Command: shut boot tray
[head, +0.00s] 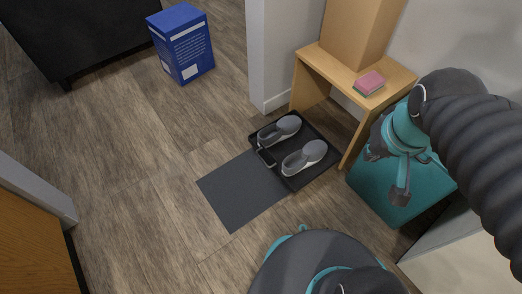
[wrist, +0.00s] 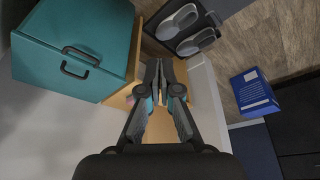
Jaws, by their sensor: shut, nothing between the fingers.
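The boot tray (head: 286,148) is a low black tray holding two grey-and-white shoes (head: 303,158). It sits on the floor at the open side of a small wooden bench (head: 333,72), sticking out from under it. A handle (head: 266,158) shows at its front left edge. The tray also shows at the top of the wrist view (wrist: 155,40). My gripper (head: 400,192) is shut and empty, pointing down, right of the tray and apart from it. In the wrist view its fingers (wrist: 160,68) meet in front of the bench. The tray's back is partly hidden.
A grey mat (head: 242,188) lies before the tray. A teal cabinet (head: 368,192) stands right of the bench. A cardboard box (head: 360,35) and pink sponge (head: 369,82) are on the bench. A wall end (head: 268,60) stands behind. A blue box (head: 182,43) is farther off. Floor at left is clear.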

